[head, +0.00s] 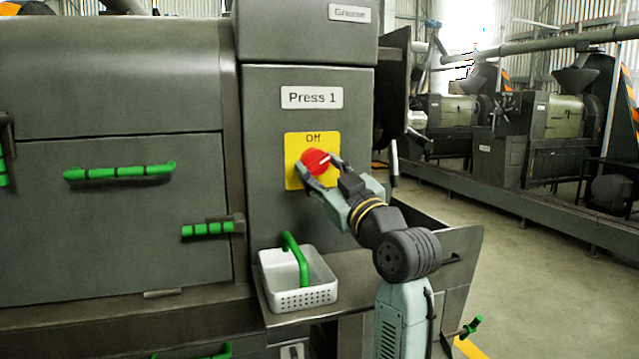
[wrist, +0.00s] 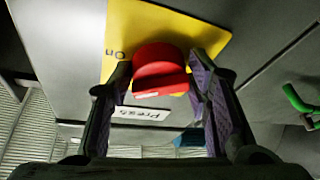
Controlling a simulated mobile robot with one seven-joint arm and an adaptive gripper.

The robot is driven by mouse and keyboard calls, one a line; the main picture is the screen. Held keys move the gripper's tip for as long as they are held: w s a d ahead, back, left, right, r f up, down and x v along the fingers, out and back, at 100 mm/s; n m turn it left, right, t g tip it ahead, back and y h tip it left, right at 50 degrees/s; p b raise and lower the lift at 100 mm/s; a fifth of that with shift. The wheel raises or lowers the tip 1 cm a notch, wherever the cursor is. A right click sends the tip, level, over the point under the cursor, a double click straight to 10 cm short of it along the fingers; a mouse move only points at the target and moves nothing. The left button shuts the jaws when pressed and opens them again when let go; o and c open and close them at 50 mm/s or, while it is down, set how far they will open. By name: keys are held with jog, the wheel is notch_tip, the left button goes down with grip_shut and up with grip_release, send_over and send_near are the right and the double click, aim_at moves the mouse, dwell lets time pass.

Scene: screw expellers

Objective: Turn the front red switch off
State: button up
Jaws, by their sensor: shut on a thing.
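The red rotary switch (head: 315,161) sits on a yellow plate (head: 294,177) marked "Off" at the top, on the grey front panel under the "Press 1" label. In the head view a pale mark on the knob points toward the upper right. My gripper (head: 322,168) is at the switch, its fingers on either side of the knob. In the wrist view the red switch (wrist: 161,72) sits between the two fingers of my gripper (wrist: 160,85), and the word "On" shows on the yellow plate (wrist: 125,28).
A perforated white basket (head: 305,297) with a green handle stands on a ledge below the switch. Green handles (head: 118,172) stick out from the machine's doors at left. A metal trough (head: 440,240) lies right of the panel. Open floor is at right.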

jog(key=n, duration=0.1)
jog(key=n+g+y+b, duration=0.1)
jog(key=n, duration=0.1)
jog(key=shift+w+d+r+n, duration=0.1)
jog(key=shift+d+n, duration=0.2)
jog(key=shift+d, duration=0.05)
jog(key=n+g, duration=0.1)
jog(key=n, duration=0.1)
jog(key=n+g, duration=0.1)
jog(key=n, duration=0.1)
jog(key=shift+d+r+y, duration=0.1)
jog(key=shift+r+y, duration=0.2)
jog(key=shift+r, duration=0.05)
jog(key=n, duration=0.1)
jog(key=n+g, duration=0.1)
jog(key=n, duration=0.3)
jog(key=shift+r+g+h, duration=0.3)
jog(key=shift+g+h, duration=0.1)
jog(key=shift+n, duration=0.3)
jog(key=o, duration=1.1)
jog(key=shift+f, duration=0.15)
